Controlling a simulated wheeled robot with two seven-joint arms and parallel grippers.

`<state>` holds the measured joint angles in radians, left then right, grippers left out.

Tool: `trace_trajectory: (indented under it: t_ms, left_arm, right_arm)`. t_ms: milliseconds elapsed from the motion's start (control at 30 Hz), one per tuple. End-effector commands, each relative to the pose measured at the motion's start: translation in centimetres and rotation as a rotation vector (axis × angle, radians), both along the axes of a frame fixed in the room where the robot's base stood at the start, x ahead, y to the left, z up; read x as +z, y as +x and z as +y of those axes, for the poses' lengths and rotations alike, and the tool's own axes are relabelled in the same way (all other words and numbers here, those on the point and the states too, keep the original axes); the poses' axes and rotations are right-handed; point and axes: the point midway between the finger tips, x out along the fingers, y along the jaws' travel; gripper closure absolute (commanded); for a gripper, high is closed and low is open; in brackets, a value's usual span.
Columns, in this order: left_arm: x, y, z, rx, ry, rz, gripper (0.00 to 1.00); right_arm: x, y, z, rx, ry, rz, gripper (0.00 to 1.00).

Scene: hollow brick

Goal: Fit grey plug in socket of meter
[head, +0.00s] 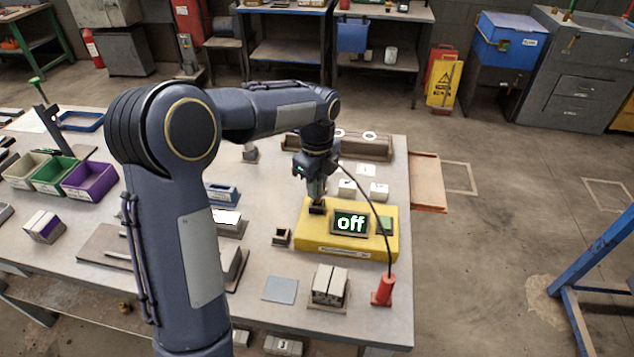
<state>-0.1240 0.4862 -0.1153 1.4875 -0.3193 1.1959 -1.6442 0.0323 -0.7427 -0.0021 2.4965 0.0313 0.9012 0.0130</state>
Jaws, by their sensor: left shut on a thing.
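The yellow meter (318,241) lies on the table under my left gripper, its dark screen (350,223) reading "off". My left gripper (316,192) points down over the meter's left part, left of the screen. It is shut on the grey plug, which is small and mostly hidden by the fingers. A dark socket block (317,208) stands on the meter directly below the fingertips. I cannot tell whether the plug is inside the socket or just above it. My right gripper is not in view.
A dark cable (381,218) runs from near my left gripper to a red holder (383,291) at the right. Pale blocks (329,285) stand in front of the meter, white cubes (378,191) behind it. A small dark open box (281,237) is close on its left.

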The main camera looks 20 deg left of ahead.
Motion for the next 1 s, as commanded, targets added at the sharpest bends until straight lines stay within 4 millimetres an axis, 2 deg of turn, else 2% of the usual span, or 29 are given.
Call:
trace_trajectory:
  t_ms: [1000]
  left_arm:
    - [-1.9,0.0,0.0,-0.001,0.000,0.001,0.98]
  right_arm:
    - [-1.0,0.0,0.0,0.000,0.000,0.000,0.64]
